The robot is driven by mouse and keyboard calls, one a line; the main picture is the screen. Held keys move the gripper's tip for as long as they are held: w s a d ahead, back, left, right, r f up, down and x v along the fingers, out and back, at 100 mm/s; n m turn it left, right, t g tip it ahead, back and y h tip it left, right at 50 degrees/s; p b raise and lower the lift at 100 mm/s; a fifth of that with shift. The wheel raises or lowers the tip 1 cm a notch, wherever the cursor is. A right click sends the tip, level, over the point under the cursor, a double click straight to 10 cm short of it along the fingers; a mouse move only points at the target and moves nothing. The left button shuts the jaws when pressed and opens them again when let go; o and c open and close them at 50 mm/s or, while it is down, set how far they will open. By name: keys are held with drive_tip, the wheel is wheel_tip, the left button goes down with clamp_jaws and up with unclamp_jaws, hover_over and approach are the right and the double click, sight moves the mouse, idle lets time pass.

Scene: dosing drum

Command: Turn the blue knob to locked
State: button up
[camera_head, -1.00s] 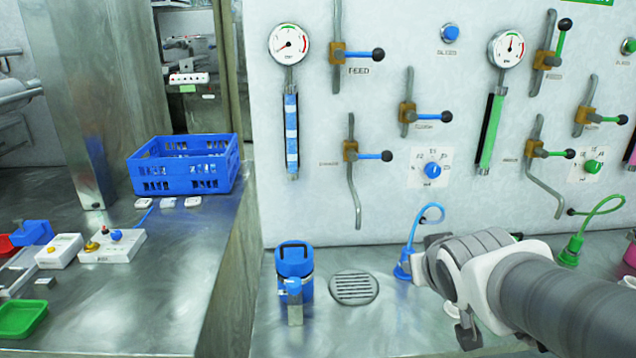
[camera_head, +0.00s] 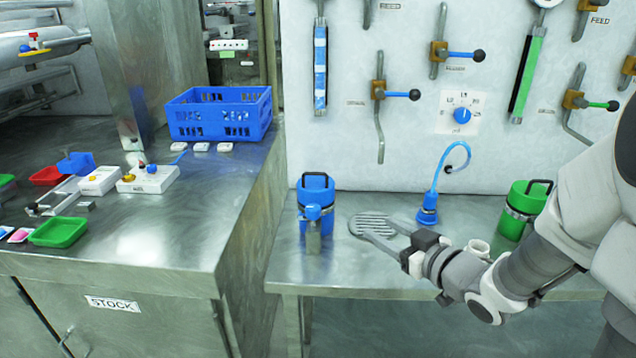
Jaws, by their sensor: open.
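The blue knob (camera_head: 462,115) sits on a white marked plate (camera_head: 446,124) on the wall panel, right of centre in the head view. It is round with a pale pointer mark; the plate's labels are too small to read. My gripper (camera_head: 388,238) is low over the steel bench, below and left of the knob and well apart from it. Nothing covers the knob.
A blue canister (camera_head: 316,205) stands left of my gripper, and a green canister (camera_head: 522,208) stands to the right. A blue hose fitting (camera_head: 428,208) rises between gripper and knob. Blue-handled levers (camera_head: 400,94) stick out beside the knob. A blue crate (camera_head: 220,115) sits on the left counter.

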sight(318, 213)
wheel_tip(318, 213, down, 2)
drive_tip(key=s+a+n+y+b, duration=0.1)
drive_tip(key=s+a+y, duration=0.2)
drive_tip(key=y, duration=0.1)
drive_tip(key=b+x, duration=0.2)
drive_tip(key=x, duration=1.5)
drive_tip(key=shift+f, duration=0.15)
clamp_jaws()
